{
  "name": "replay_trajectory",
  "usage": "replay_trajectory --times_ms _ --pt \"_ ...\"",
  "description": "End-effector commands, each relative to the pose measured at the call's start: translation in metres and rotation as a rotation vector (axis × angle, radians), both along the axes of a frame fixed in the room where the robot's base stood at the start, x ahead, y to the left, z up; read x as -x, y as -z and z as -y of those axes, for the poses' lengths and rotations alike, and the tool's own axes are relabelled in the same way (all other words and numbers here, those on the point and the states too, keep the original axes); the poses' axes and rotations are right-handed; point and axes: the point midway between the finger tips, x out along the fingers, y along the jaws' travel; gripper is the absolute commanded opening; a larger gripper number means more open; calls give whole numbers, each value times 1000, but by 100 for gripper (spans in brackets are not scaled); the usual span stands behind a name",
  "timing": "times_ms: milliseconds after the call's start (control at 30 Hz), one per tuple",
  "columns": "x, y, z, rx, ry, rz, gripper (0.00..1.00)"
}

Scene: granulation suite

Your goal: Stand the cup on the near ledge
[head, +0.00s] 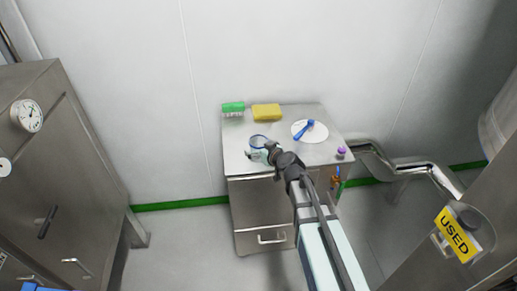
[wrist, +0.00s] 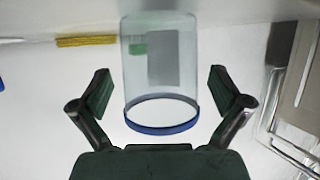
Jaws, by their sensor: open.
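The clear cup (head: 258,141) with a blue rim stands on the left part of a steel cabinet top (head: 240,172), near its front edge. In the wrist view the cup (wrist: 160,62) is between the two fingers of my gripper (wrist: 161,84), with a visible gap on each side. My gripper (head: 263,151) is open and reaches the cup from the front right in the head view, covering part of it. The cup's blue rim is towards the bottom of the wrist picture. Which surface is the near ledge I cannot tell.
A green brush (head: 233,107) and yellow sponge (head: 266,111) lie behind the cup. A white plate (head: 318,135) with a blue utensil (head: 303,130) is to its right. A small purple-topped item (head: 341,151) is at the right edge. Steel pipes (head: 410,167) run further right.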

Motion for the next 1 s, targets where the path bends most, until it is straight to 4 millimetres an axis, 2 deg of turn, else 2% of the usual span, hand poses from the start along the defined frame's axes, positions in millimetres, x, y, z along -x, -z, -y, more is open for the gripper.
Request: replay_trajectory --times_ms 267,367,433,567,600,1000 --pt "-4 3 -3 1 0 1 100" --pt "-4 3 -3 0 0 0 68" --pt "-4 3 -3 0 0 0 43" --pt "-4 3 -3 0 0 0 41" --pt "-4 3 -3 0 0 0 37" --pt "-4 -5 -3 -1 -1 1 36"
